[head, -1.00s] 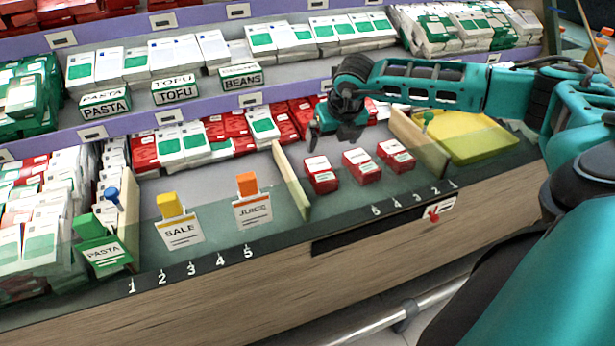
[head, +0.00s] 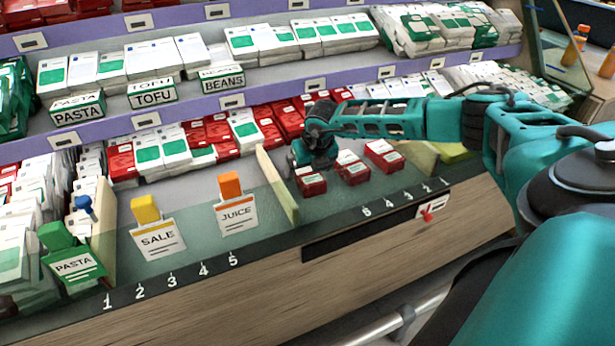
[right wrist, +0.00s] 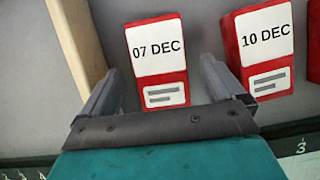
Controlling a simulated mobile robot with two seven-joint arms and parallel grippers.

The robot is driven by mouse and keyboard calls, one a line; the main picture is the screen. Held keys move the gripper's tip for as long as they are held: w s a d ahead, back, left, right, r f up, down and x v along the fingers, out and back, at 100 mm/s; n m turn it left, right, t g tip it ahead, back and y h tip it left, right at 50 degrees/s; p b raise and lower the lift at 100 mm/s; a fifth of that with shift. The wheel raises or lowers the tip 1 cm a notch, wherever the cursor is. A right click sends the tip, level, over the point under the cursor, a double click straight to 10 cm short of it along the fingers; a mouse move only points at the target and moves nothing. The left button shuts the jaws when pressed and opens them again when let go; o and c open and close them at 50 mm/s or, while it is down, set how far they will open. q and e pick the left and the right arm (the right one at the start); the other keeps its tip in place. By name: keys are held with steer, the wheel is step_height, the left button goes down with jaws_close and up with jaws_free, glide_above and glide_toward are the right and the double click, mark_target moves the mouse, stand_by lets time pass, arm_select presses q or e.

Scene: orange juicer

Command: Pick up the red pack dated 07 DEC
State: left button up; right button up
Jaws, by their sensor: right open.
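The red pack dated 07 DEC (right wrist: 158,60) lies in the right wrist view, its white label facing up. In the head view it is the leftmost of three red packs (head: 311,183). My right gripper (right wrist: 158,85) is open, with its two fingers on either side of the near part of this pack. I cannot tell how far above the shelf the fingers are. My left gripper is not in view.
A red pack dated 10 DEC (right wrist: 266,50) sits close to the right finger, with another red pack (head: 385,155) beyond it. A wooden divider (right wrist: 76,40) stands to the left. SALE (head: 158,239) and JUICE (head: 237,216) signs stand farther left.

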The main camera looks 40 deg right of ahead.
steer(key=shift+w+d+f, duration=0.1)
steer(key=shift+w+f, duration=0.1)
steer(key=shift+f, duration=0.3)
steer(key=shift+f, duration=0.25)
steer(key=shift+c, duration=0.4)
steer(key=c, duration=1.1)
